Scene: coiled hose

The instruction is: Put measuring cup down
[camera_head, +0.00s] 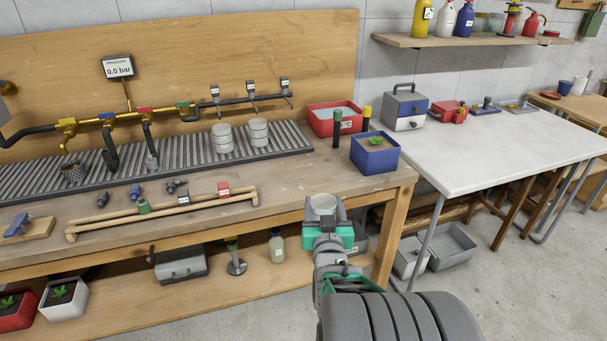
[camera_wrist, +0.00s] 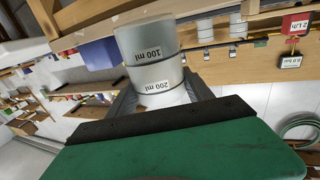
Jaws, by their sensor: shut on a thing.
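The measuring cup (camera_head: 322,203) is a pale grey-white cylinder held in my gripper (camera_head: 325,222), in front of the wooden workbench's right front edge. In the wrist view the measuring cup (camera_wrist: 152,62) shows "100 ml" and "200 ml" labels and dark ring lines. My gripper (camera_wrist: 160,100) is shut on it, with a dark finger on each side. The wooden workbench (camera_head: 290,200) is behind it. I cannot tell the exact gap between cup and bench edge.
Two similar grey cups (camera_head: 222,138) stand on the ribbed grate (camera_head: 90,168). A blue planter (camera_head: 375,153) and a red tub (camera_head: 335,118) occupy the bench's right end. Bare wood shows right of the rail.

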